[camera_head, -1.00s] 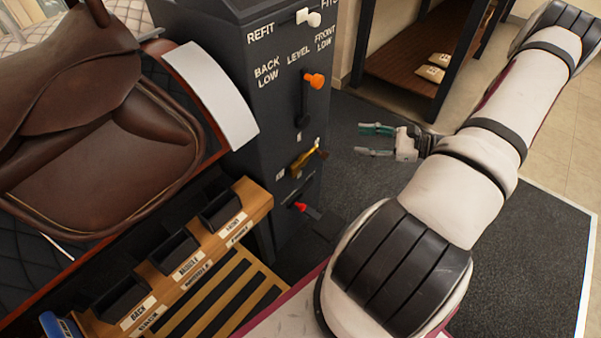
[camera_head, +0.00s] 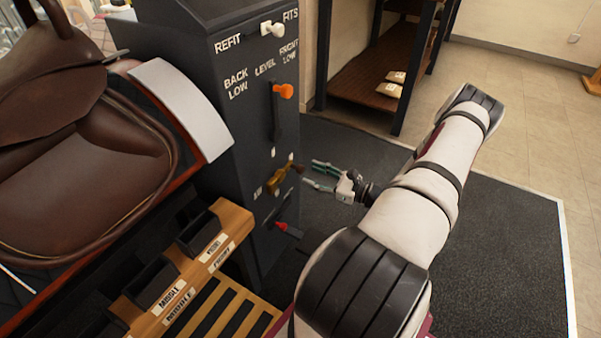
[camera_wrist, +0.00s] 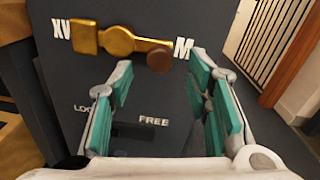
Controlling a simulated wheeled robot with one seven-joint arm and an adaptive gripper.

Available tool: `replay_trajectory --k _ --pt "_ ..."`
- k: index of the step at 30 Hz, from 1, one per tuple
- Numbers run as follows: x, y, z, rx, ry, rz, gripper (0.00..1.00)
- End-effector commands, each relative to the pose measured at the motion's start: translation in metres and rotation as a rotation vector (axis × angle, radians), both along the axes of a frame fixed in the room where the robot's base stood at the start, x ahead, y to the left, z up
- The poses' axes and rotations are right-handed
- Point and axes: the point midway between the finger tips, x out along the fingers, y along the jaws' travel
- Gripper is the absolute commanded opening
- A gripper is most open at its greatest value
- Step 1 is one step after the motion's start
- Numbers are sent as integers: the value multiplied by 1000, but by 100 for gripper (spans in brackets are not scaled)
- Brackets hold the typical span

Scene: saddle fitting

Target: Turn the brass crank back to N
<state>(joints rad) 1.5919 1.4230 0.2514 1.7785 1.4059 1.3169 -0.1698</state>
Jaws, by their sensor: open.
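The brass crank (camera_head: 282,179) is on the side face of the dark cabinet (camera_head: 225,130), below the orange-knobbed lever. In the wrist view the brass crank (camera_wrist: 125,40) lies nearly level, its dark brown knob (camera_wrist: 159,60) at the right end beside a white "M". "XV" stands at its left end. No N mark is readable. My gripper (camera_head: 314,174) is open and empty, its teal finger pads pointing at the crank from the right. In the wrist view my gripper (camera_wrist: 162,90) has its fingers either side of the space below the knob, apart from it.
An orange-knobbed lever (camera_head: 276,110) is above the crank, and a red-tipped lever (camera_head: 285,229) below it. "FREE" is printed beneath in the wrist view. A saddle (camera_head: 80,150) and wooden rack (camera_head: 235,215) stand left. Dark floor mat (camera_head: 480,250) is clear at right.

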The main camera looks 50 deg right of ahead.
Motion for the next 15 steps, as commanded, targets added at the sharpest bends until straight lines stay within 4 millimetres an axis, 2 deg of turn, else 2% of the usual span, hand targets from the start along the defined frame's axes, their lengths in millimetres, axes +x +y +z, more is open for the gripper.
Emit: replay_trajectory --k 1,6,15 --pt "10 3 -2 0 0 4 44" --pt "34 7 -1 0 0 2 44" --pt "50 10 0 0 1 1 44"
